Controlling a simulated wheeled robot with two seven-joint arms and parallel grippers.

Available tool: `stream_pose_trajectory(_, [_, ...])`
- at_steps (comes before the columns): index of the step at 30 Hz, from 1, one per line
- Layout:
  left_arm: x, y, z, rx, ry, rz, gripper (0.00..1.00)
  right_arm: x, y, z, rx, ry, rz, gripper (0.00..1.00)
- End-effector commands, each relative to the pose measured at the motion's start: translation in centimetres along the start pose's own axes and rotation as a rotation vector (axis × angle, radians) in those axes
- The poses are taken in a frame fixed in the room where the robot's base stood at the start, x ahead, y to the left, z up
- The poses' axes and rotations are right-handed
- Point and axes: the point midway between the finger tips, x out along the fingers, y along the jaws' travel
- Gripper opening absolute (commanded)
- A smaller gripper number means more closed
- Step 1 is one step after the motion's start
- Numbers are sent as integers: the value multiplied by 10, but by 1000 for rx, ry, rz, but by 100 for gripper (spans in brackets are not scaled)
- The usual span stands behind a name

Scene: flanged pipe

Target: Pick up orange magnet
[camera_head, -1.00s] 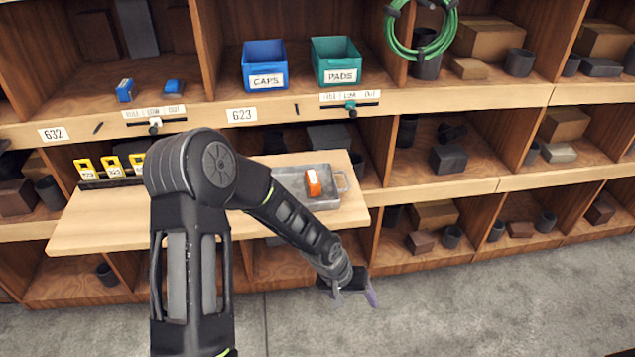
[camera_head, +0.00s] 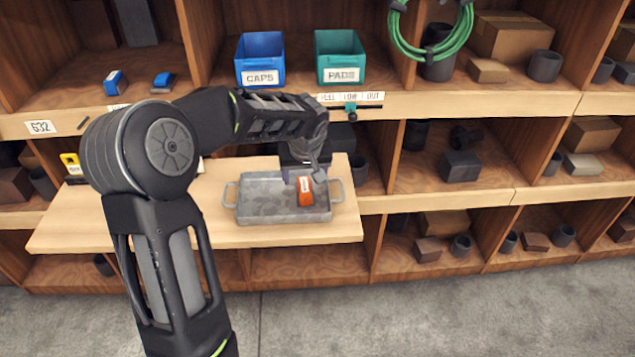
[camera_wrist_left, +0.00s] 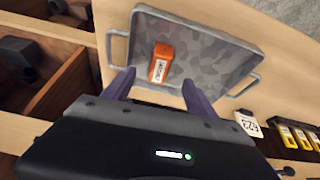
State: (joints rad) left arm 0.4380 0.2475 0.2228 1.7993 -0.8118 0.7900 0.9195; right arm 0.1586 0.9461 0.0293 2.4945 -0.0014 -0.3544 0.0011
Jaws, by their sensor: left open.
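The orange magnet (camera_head: 305,191), a small block with a white label, lies in the grey metal tray (camera_head: 262,212) on the pull-out wooden shelf. It also shows in the left wrist view (camera_wrist_left: 161,62), near the tray's upper left part. My left gripper (camera_head: 305,172) is over the back right of the tray, close to the magnet. In the left wrist view its two fingers (camera_wrist_left: 158,84) are spread and point toward the magnet, with nothing between them. Whether a fingertip touches the magnet cannot be told. My right gripper is not in view.
A blue CAPS bin (camera_head: 260,60) and a green PADS bin (camera_head: 339,57) stand on the shelf above. A slider (camera_head: 350,107) sits on that shelf's front edge. Yellow tagged items (camera_wrist_left: 292,137) stand at the board's side. The board's front part (camera_head: 200,236) is clear.

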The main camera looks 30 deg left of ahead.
Motion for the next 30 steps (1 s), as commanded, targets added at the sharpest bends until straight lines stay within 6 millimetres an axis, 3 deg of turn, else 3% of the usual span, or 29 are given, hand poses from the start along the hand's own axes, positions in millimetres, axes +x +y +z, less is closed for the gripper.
stream_pose_trajectory(9, [1, 0, 0, 0, -2, -1, 66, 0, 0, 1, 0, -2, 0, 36])
stream_pose_trajectory(18, [26, 0, 1, 0, -3, -1, 66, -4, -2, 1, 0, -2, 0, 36])
stream_pose_trajectory(30, [34, 0, 0, 1, -4, -2, 66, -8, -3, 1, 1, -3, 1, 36])
